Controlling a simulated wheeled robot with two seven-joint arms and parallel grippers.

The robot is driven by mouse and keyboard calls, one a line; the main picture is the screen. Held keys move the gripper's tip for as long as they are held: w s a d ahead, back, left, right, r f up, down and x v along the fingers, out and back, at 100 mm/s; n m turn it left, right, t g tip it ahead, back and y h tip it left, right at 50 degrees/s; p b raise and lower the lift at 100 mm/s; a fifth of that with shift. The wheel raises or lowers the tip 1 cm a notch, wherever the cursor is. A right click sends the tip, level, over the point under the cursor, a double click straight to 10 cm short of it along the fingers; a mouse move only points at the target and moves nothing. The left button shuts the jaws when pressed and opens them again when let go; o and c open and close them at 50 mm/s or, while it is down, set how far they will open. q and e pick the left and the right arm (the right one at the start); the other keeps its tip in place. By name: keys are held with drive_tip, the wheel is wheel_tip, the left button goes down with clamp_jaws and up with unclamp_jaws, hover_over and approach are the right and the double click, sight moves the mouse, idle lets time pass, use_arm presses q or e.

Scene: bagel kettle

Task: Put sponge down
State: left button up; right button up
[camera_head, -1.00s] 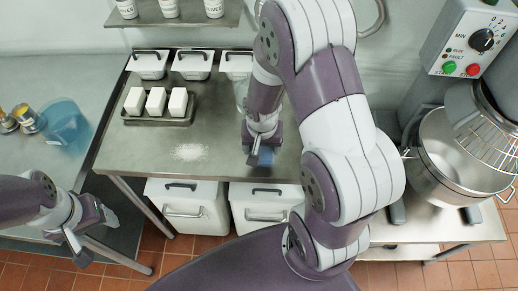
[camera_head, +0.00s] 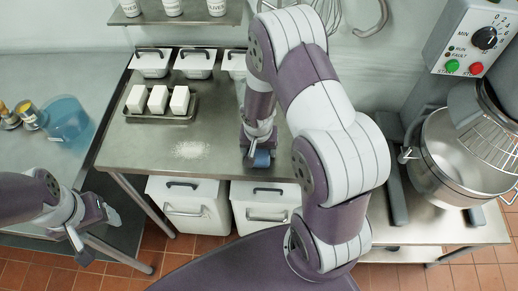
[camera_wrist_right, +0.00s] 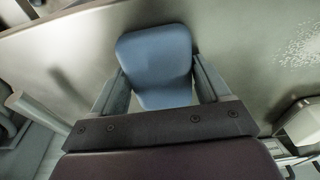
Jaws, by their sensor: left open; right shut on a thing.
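The blue sponge (camera_wrist_right: 155,62) is between the fingers of my right gripper (camera_wrist_right: 157,88) in the right wrist view. In the head view the sponge (camera_head: 262,159) shows just below my right gripper (camera_head: 258,150), over the front part of the steel table (camera_head: 130,150). I cannot tell whether the sponge touches the tabletop. A patch of white powder (camera_head: 192,149) lies on the table to the left of the sponge. My left gripper (camera_head: 92,238) is open and empty, low at the left, in front of the tables.
A dark tray (camera_head: 128,117) with three white blocks stands behind the powder. White lidded bins (camera_head: 195,64) line the back of the table. A mixer with a steel bowl (camera_head: 440,150) stands at the right. A blue container (camera_head: 66,120) sits on the left counter.

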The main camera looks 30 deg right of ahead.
sight(258, 155)
drive_tip(key=o, duration=0.9)
drive_tip(key=shift+s+f, duration=0.2)
drive_tip(key=shift+f, duration=0.05)
drive_tip(key=shift+o, duration=0.4)
drive_tip(key=shift+a+f, duration=0.1)
drive_tip(key=shift+a, duration=0.15)
drive_tip(key=shift+s, duration=0.1)
drive_tip(key=shift+d+r+p, duration=0.1)
drive_tip(key=shift+r+p, duration=0.6)
drive_tip(key=shift+p, duration=0.2)
drive_tip(key=r, duration=0.3)
drive_tip(key=shift+w+d+r, duration=0.2)
drive_tip(key=shift+r, duration=0.05)
drive_tip(key=s+a+r+n, duration=0.5)
drive_tip(key=s+r, duration=0.3)
drive_tip(key=r, duration=0.4)
drive_tip(key=shift+s+n+y, duration=0.15)
drive_tip(key=shift+n+y, duration=0.25)
drive_tip(key=shift+n, duration=0.4)
